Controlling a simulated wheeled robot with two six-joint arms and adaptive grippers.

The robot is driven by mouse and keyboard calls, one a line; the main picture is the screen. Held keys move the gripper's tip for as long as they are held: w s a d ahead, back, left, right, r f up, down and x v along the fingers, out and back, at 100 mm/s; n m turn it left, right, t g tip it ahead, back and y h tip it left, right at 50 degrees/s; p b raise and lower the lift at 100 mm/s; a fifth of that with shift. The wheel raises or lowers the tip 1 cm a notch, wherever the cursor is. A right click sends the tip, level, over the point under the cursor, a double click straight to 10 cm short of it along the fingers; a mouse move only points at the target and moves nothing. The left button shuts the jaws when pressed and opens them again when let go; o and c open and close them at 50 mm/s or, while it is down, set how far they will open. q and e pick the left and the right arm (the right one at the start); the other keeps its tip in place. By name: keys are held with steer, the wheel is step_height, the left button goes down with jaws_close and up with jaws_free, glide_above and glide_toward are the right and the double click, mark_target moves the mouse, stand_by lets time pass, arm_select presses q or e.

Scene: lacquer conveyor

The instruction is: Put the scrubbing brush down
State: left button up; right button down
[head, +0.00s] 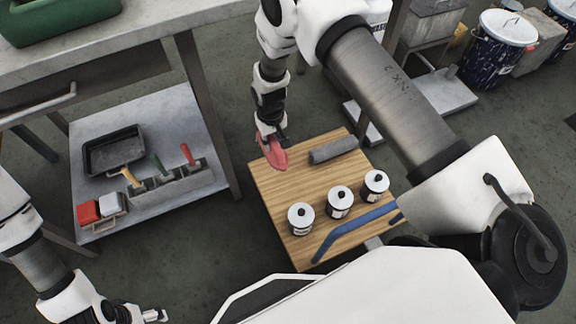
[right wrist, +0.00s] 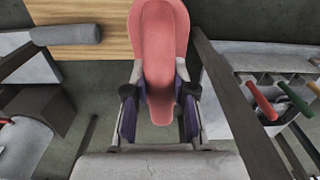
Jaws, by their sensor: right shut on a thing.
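The scrubbing brush is a pink-red, elongated piece (head: 275,156). It also shows large in the right wrist view (right wrist: 160,45). My right gripper (head: 271,138) is shut on one end of the brush; in the right wrist view its two fingers (right wrist: 160,112) clasp it from both sides. In the head view the brush overlaps the far left edge of a wooden top (head: 275,190). I cannot tell whether it touches the wood. My left gripper (head: 153,315) is at the bottom left edge, small and partly cut off, so its opening is unclear.
The wooden top holds a grey roller-like cylinder (head: 333,150), three lidded cans (head: 339,201) and a blue bar (head: 352,234). Left of it, a shelf (head: 165,105) bears a black tray (head: 113,152) and coloured-handled tools (head: 187,154). The top's left part is bare.

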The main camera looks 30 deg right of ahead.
steer(key=w+d+f+b, duration=0.2)
steer(key=f+b, duration=0.4)
steer(key=f, duration=0.2)
steer(key=w+d+f+b, duration=0.1)
steer(key=d+f+b, duration=0.2)
steer(key=f+b, duration=0.4)
steer(key=w+d+f+b, duration=0.2)
steer(key=f+b, duration=0.5)
steer(key=f, duration=0.4)
steer(key=shift+w+d+f, duration=0.1)
steer(key=shift+w+d, duration=0.2)
steer(key=shift+w, duration=0.05)
steer(key=shift+r, duration=0.2)
steer(key=shift+f, duration=0.1)
steer(key=c, duration=1.4)
jaws_free()
steer(key=shift+f, duration=0.15)
steer(key=o, duration=0.4)
steer(key=shift+o, duration=0.2)
step_height(320, 180, up, 12)
steer(key=p, duration=0.6)
steer(key=shift+r, duration=0.25)
